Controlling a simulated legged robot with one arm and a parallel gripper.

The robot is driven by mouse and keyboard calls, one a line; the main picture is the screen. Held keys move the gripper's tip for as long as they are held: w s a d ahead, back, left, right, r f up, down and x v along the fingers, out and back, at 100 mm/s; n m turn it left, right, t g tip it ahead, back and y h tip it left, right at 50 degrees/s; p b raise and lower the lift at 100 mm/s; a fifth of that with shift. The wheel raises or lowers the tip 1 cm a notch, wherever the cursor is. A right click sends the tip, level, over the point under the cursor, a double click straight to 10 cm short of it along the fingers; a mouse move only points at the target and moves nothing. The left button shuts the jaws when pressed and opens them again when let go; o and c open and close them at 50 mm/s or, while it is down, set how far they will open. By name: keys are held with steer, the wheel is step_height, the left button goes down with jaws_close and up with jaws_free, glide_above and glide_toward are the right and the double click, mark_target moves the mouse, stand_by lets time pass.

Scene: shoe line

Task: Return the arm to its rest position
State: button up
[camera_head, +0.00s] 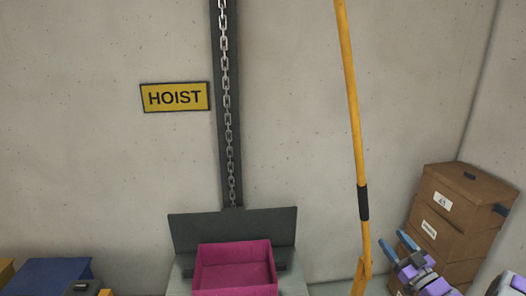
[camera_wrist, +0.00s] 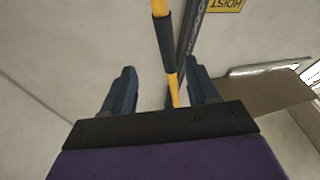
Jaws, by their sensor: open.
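My gripper (camera_head: 391,237) is at the lower right of the head view, with its two blue fingers spread apart. In the wrist view my gripper (camera_wrist: 162,75) points toward the wall, and nothing is held between its fingers. A yellow pole (camera_head: 352,95) with a black grip stands just left of my gripper in the head view. In the wrist view the yellow pole (camera_wrist: 174,88) shows beyond the gap between the fingers. I cannot tell its distance from them. Most of my arm is outside the head view.
Stacked brown boxes (camera_head: 455,215) stand by the wall behind my gripper. A pink bin (camera_head: 236,286) sits on the hoist platform (camera_head: 185,232), below a chain (camera_head: 228,130) and a yellow HOIST sign (camera_head: 175,97). A blue object (camera_head: 45,277) is at lower left.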

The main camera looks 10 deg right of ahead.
steer(key=w+a+f+m+g+h+b, duration=0.1)
steer(key=w+a+f+g+h+b, duration=0.15)
steer(key=w+g+h, duration=0.2)
steer(key=s+a+f+m+g+h+b, duration=0.2)
steer(key=s+a+m+g+h+b, duration=0.1)
steer(key=a+g+h, duration=0.1)
steer(key=s+a+f+g+y+b, duration=0.1)
steer(key=s+a+g, duration=0.3)
steer(key=s+a, duration=0.4)
steer(key=s+a+f+m+g+y+b, duration=0.1)
steer(key=s+a+f+g+b, duration=0.3)
steer(key=s+a, duration=0.5)
steer(key=s+a+f+m+g+y+b, duration=0.1)
steer(key=s+a+g, duration=0.4)
steer(key=s, duration=1.8)
steer(key=a+f+b, duration=0.1)
steer(key=a, duration=0.2)
steer(key=shift+s+a+f+g, duration=0.3)
steer(key=shift+a+g, duration=0.05)
